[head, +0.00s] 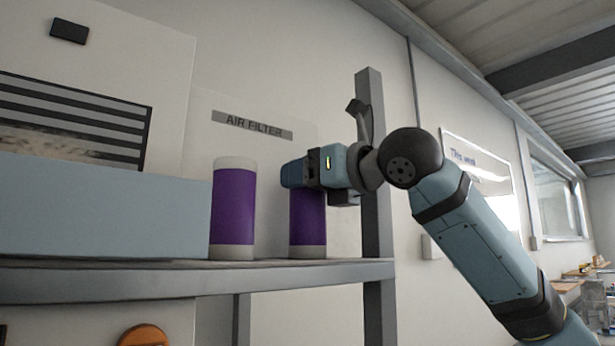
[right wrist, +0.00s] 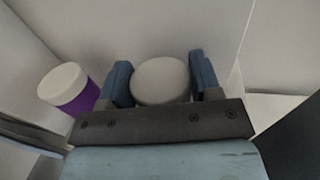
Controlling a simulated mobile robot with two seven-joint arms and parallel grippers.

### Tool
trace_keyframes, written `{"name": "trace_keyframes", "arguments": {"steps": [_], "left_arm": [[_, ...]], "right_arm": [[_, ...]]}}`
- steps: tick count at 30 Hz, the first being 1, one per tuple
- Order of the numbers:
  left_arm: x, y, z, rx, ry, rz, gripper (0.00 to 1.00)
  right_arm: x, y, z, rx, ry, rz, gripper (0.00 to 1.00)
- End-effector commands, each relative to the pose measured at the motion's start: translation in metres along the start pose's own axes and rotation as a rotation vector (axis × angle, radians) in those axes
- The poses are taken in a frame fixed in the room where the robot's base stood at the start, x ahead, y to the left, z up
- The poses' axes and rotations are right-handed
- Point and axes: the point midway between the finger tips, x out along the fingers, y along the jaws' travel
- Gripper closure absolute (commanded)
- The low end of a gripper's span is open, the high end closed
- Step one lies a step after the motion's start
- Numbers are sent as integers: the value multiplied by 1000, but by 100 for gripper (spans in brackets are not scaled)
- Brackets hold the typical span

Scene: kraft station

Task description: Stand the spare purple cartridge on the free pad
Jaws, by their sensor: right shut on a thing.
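A purple cartridge with a pale base (head: 307,225) stands upright at the right part of the grey shelf (head: 340,270). My right gripper (head: 298,174) is shut around its upper part and hides its top in the head view. In the right wrist view its pale round top (right wrist: 161,80) sits between the two blue fingers. A second purple cartridge (head: 233,210) with pale ends stands upright to its left, apart from it; it also shows in the right wrist view (right wrist: 84,98). The pad is not visible under either cartridge. My left gripper is not in view.
A light blue box-like block (head: 105,212) fills the left of the shelf. A dark upright post (head: 371,150) stands close by the shelf's right end, behind my right wrist. The wall panel behind carries an AIR FILTER label (head: 252,124). An orange round thing (head: 143,335) shows below.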

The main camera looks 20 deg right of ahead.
Motion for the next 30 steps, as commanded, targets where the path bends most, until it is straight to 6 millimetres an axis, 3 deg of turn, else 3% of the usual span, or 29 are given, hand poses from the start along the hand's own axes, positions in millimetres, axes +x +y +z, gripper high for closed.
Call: {"name": "trace_keyframes", "arguments": {"steps": [8, 9, 11, 12, 22, 30], "left_arm": [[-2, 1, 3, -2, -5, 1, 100], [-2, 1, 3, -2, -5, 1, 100], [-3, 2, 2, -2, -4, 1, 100], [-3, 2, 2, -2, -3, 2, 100], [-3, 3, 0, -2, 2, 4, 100], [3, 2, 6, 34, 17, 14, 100]], "right_arm": [[0, 0, -3, -1, 0, 0, 87], [0, 0, -3, 0, 0, 0, 33], [0, 0, -2, 0, 0, 0, 19], [0, 0, -2, 0, 0, 0, 17], [-1, 0, 1, 0, -1, 1, 17], [-51, 0, -2, -3, -3, -2, 17]]}}
